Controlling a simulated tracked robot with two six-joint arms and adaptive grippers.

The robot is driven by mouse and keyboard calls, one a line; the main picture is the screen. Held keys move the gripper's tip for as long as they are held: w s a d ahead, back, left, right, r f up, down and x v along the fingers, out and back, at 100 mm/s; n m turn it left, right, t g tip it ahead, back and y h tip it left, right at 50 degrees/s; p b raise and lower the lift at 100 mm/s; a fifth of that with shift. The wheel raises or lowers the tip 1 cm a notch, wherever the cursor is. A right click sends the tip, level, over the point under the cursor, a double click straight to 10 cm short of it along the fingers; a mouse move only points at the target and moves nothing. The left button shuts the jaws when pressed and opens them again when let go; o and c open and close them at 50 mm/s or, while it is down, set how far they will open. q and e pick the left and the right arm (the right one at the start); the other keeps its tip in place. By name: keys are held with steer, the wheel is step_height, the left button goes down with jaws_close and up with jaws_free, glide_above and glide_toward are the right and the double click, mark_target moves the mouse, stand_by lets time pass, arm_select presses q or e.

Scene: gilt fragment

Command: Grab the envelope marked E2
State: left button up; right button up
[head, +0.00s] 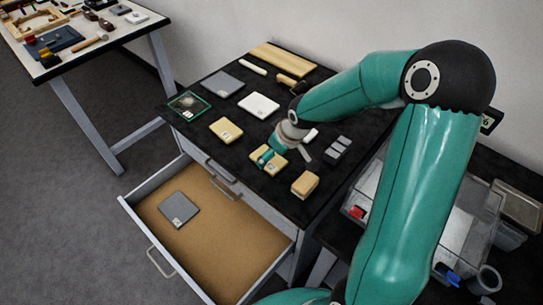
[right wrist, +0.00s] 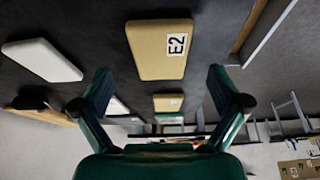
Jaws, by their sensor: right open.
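The tan envelope marked E2 (right wrist: 160,50) fills the upper middle of the right wrist view, its label readable on the right part of its face. In the head view I take it to be the tan envelope (head: 275,166) on the black cabinet top, partly hidden by my gripper. My right gripper (right wrist: 160,78) is open, with its fingers apart on either side of the picture and nothing between them that I can see held. In the head view the right gripper (head: 279,153) is low over that envelope; contact cannot be told. My left gripper is not in view.
Another tan envelope (head: 225,130), a white pad (head: 258,105), a thick tan block (head: 305,184) and grey blocks (head: 338,148) lie nearby. The open drawer (head: 235,240) holds a grey item (head: 179,208). A clear bin (head: 465,220) stands at the right.

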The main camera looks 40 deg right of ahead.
steer(key=x, duration=0.3)
steer(key=shift+w, duration=0.15)
steer(key=shift+c, duration=0.3)
steer(key=c, duration=1)
steer(key=shift+r, duration=0.1)
